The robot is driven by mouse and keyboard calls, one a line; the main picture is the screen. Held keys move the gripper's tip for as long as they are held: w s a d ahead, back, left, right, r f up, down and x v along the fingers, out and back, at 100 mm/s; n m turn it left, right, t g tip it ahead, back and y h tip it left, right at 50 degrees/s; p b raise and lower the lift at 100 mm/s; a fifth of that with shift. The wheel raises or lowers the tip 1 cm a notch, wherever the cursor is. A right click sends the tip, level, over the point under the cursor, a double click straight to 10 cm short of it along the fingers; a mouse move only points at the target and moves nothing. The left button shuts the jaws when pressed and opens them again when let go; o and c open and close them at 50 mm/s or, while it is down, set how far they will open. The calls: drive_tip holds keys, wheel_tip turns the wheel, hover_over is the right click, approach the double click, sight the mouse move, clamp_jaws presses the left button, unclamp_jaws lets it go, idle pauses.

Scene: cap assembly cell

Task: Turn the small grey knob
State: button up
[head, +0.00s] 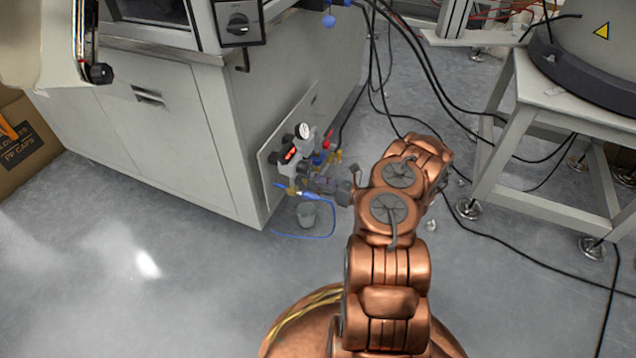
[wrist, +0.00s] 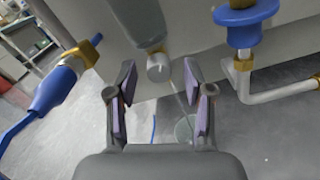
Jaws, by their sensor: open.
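In the wrist view the small grey knob (wrist: 158,68) is a short round cap at the lower end of a grey body (wrist: 140,22). My gripper (wrist: 158,85) is open, with one finger to the left of the knob and one to the right. A gap shows on each side, so the fingers look clear of it. In the head view my gripper (head: 318,186) reaches in from the right at the low panel on the cabinet's side. I cannot make out the knob there among the fittings and my gripper.
A blue-handled valve (wrist: 245,25) with a bent pipe is close on the right, and a blue hose fitting (wrist: 55,88) on the left. A grey cup (head: 307,214) stands on the floor below. A gauge (head: 304,131) sits above. Black cables (head: 440,95) hang behind my arm.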

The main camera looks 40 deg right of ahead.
drive_tip(key=v, duration=1.2)
